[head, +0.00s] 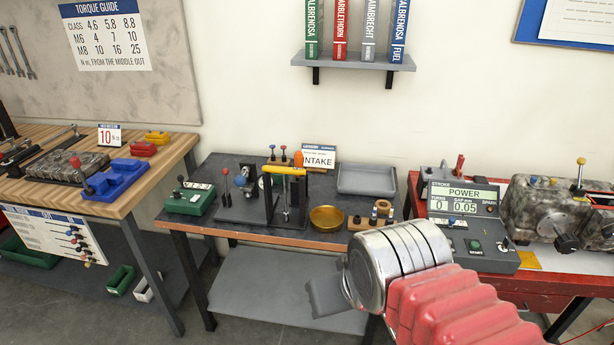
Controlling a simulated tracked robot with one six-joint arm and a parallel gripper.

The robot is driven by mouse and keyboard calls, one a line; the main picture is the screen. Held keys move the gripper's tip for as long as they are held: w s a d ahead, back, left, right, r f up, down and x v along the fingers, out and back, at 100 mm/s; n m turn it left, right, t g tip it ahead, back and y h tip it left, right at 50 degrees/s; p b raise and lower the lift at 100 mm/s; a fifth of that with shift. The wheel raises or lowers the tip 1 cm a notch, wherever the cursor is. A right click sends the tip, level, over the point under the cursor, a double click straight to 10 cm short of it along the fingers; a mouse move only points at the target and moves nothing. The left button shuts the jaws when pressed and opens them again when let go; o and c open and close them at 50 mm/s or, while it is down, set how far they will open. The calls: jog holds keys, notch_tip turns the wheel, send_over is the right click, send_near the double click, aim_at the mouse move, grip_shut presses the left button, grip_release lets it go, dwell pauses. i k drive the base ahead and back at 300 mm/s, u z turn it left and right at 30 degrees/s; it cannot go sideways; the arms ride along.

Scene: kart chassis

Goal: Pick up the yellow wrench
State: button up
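A yellow bar (284,170), which looks like the yellow wrench, lies level across the top of a black fixture on the middle table. It is small in view, and I cannot tell its jaw from its handle. My gripper (325,297) is low in the middle of the picture, in front of the middle table and well apart from the yellow bar. Only a dark grey finger part shows past my silver wrist, so I cannot tell whether it is open or shut. I see nothing held in it.
The dark middle table (330,233) also holds a green box (190,198), a brass bowl (327,218), a grey tray (367,179), a wooden block with pegs (372,218) and an INTAKE sign (318,157). A wooden bench (150,180) stands left, a red bench (560,280) right.

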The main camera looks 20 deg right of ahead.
aim_at(297, 171)
jog(key=i, duration=0.75)
jog(key=u, duration=0.55)
jog(key=i, duration=0.4)
jog(key=u, duration=0.35)
